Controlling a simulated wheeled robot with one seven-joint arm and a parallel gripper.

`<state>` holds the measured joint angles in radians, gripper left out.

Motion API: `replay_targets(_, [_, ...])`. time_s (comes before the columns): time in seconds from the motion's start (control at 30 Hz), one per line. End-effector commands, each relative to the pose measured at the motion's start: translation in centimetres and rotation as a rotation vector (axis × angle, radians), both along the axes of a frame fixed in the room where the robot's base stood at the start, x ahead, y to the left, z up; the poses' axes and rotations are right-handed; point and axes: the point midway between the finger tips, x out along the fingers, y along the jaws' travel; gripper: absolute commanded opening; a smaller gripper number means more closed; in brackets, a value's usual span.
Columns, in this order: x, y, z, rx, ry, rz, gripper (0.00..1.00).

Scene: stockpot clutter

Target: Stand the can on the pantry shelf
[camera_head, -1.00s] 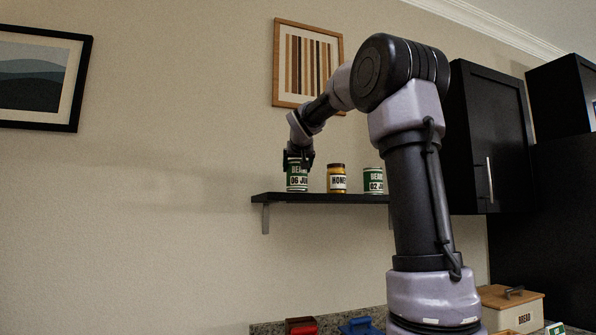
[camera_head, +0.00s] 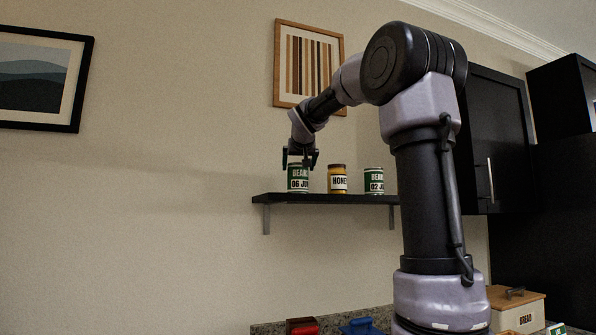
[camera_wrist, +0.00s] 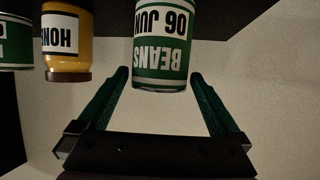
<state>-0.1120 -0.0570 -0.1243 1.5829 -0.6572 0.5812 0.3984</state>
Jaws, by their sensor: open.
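A green and white beans can (camera_head: 298,180) marked "06 JUN" stands upright at the left end of the black pantry shelf (camera_head: 330,198). It also shows in the wrist view (camera_wrist: 162,45), upside down in that picture. My gripper (camera_head: 300,156) is open just above the can, its fingers (camera_wrist: 160,95) spread wide to either side in the wrist view. The fingers appear clear of the can, with a gap on both sides.
A honey jar (camera_head: 338,179) stands right of the can, and a second beans can (camera_head: 373,181) marked "02" stands right of it. Below are a bread box (camera_head: 517,312), a red object (camera_head: 301,326) and a blue object (camera_head: 361,327). A dark cabinet (camera_head: 490,140) hangs at right.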

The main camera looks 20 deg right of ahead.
Motion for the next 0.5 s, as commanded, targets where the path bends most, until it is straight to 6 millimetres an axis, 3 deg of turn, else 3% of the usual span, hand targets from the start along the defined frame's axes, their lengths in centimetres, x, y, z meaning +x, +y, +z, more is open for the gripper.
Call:
replay_targets(0.3, [-6.1,1.6,2.7,0.001,-0.002,0.001,1.0])
replay_targets(0.5, [-8.0,2.2,3.4,0.0,0.0,0.0,1.0])
